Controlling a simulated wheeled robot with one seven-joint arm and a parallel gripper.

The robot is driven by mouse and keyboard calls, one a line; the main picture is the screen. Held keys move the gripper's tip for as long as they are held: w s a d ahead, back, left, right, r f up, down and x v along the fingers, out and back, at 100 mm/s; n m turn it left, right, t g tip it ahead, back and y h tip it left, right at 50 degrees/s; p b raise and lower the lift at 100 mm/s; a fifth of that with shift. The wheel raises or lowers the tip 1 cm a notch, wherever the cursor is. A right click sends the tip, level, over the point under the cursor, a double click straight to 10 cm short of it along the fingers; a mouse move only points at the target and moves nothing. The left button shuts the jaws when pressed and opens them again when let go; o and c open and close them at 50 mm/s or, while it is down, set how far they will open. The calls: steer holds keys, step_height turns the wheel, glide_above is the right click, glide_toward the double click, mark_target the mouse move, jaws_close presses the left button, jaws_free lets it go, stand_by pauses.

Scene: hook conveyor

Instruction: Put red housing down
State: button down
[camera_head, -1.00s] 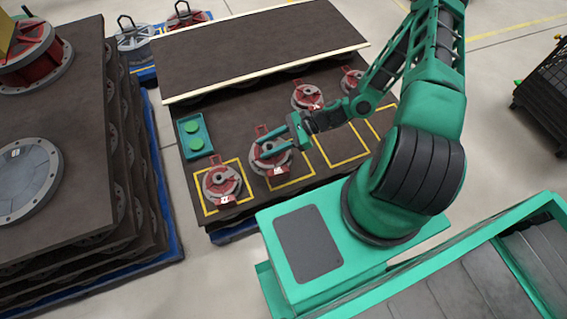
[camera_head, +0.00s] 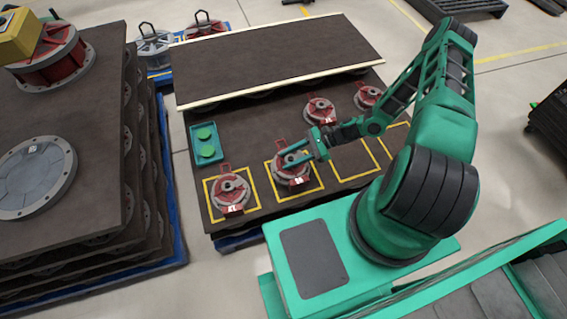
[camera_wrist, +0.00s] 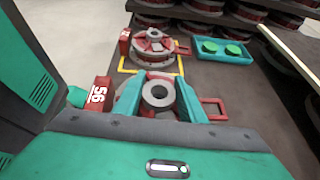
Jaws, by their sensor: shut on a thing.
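The red housing (camera_head: 283,175), with a grey hub and a white number label, is over the second yellow-outlined square from the left on the dark table. It looks level and at or very near the surface; any small gap beneath cannot be told. My gripper (camera_head: 294,156) is shut on it. In the wrist view the two green fingers (camera_wrist: 158,95) lie on either side of its grey ring hub (camera_wrist: 157,94). Its red label block (camera_wrist: 98,95) shows left of the fingers and a red loop handle (camera_wrist: 215,108) to the right. The fingers and palm hide much of its body.
A similar housing (camera_head: 231,193) sits in the left square; it also shows in the wrist view (camera_wrist: 152,43). Two more housings (camera_head: 319,108) (camera_head: 368,96) stand farther back. A green tray (camera_head: 194,142) with two round green parts lies left. The square to the right (camera_head: 355,160) is empty.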

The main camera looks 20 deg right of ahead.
steer(key=shift+w+d+f, duration=0.45)
steer(key=shift+w+d, duration=0.1)
steer(key=shift+w, duration=0.05)
steer(key=shift+f, duration=2)
steer(key=c, duration=1.2)
jaws_free()
steer(key=shift+d+f, duration=0.1)
steer(key=shift+f, duration=0.05)
steer(key=shift+o, duration=0.2)
